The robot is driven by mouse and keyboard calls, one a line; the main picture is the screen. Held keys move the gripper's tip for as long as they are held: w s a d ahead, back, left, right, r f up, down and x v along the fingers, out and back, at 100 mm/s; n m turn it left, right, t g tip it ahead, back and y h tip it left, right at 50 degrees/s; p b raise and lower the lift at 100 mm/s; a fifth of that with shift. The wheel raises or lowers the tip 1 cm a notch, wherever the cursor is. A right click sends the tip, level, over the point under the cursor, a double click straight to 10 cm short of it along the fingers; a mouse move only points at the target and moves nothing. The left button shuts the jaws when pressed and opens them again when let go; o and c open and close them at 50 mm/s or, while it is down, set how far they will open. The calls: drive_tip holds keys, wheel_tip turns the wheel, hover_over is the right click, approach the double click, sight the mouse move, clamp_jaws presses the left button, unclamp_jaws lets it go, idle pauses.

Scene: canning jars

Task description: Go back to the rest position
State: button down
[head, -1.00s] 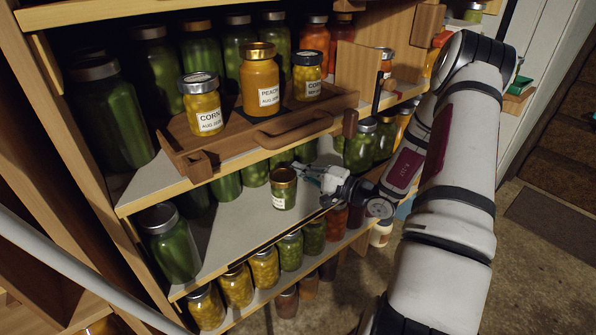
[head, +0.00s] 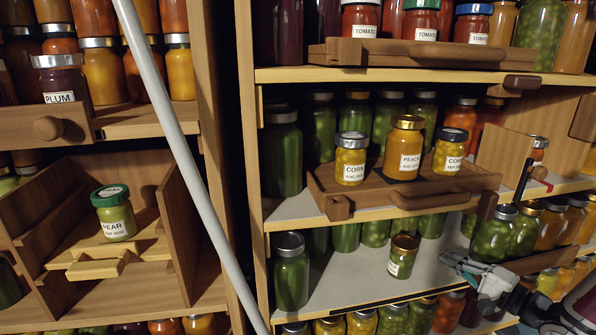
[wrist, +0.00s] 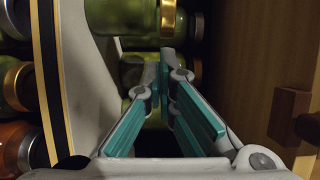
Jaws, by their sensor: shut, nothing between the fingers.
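My gripper (head: 450,261) is at the right of the lower shelf in the head view, with its fingers pointing left. Part of my arm runs off the lower right corner of the head view.
A wooden tray (head: 330,190) above holds a corn jar (head: 350,158), a peach jar (head: 403,148) and another corn jar (head: 449,152). Jars crowd the shelves. A pear jar (head: 113,213) stands in the left cabinet. The lower shelf (head: 345,285) is partly bare around the gold-lidded jar.

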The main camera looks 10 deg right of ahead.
drive_tip(key=s+a+r+n+g+y, duration=0.25)
drive_tip(key=a+r+g, duration=0.2)
drive_tip(key=a, duration=0.45)
drive_tip(key=s+a+r+n+g+y, duration=0.1)
drive_tip(key=s+a+r+n+g, duration=0.35)
drive_tip(key=a, duration=0.35)
drive_tip(key=s+a+r+n+g+y, duration=0.15)
drive_tip(key=a+r+g, duration=0.3)
drive_tip(key=a, duration=0.45)
drive_tip(key=s+a+r+n+g+h, duration=0.2)
drive_tip(key=s+a+h, duration=0.1)
drive_tip(key=s, duration=0.4)
drive_tip(key=s+a+r+n+g+h, duration=0.1)
drive_tip(key=s+a+g+h, duration=0.15)
drive_tip(key=s, duration=0.55)
drive_tip(key=s+d+n+t+h, duration=0.15)
drive_tip(key=s+d+h, duration=0.25)
drive_tip(key=s+h, duration=0.5)
wheel_tip(320, 180, up, 30)
drive_tip(key=s+d+t+y+p, duration=0.1)
drive_tip(key=t+p, duration=0.3)
drive_tip(key=p, duration=2.4)
drive_tip(key=shift+s+d+y, duration=0.35)
drive_tip(key=shift+s, duration=0.45)
drive_tip(key=shift+t, duration=0.25)
